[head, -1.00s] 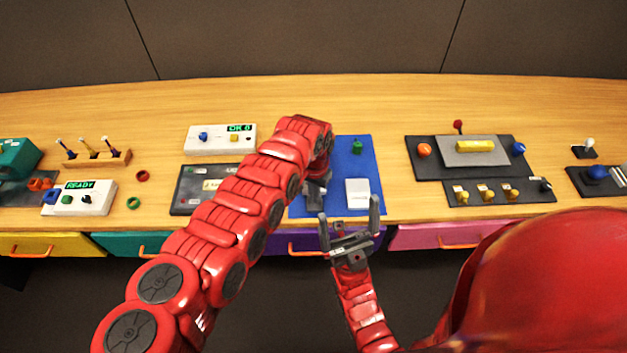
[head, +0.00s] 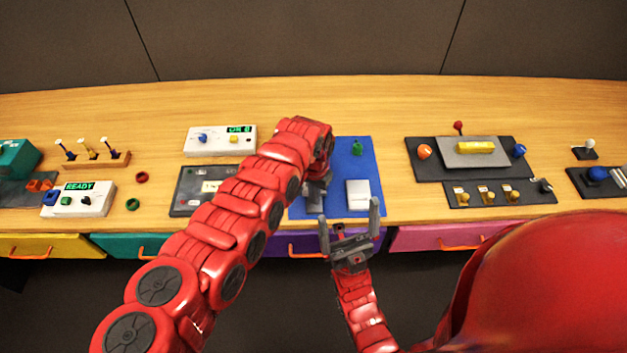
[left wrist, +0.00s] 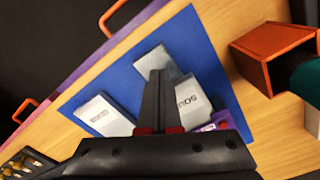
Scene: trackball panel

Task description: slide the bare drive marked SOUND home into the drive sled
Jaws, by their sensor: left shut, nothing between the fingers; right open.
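In the left wrist view, a pale drive (left wrist: 190,96) with dark letters, partly covered, that look like the start of SOUND lies on the blue mat (left wrist: 108,78). My left gripper (left wrist: 157,76) is shut and empty, its fingers in front of the drive's left side. A grey piece (left wrist: 152,60) shows at the fingertips; whether it belongs to the drive or the sled I cannot tell. A purple part (left wrist: 222,119) shows at the drive's lower right. In the head view my left gripper (head: 314,207) is over the mat and my arm hides the drive. My right gripper (head: 349,215) is open and empty near the front edge.
A white block (head: 358,193) lies on the mat, also in the left wrist view (left wrist: 101,116). A green object (head: 357,148) stands at the mat's back. An orange open box-like part (left wrist: 268,60) is close at right in the wrist view.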

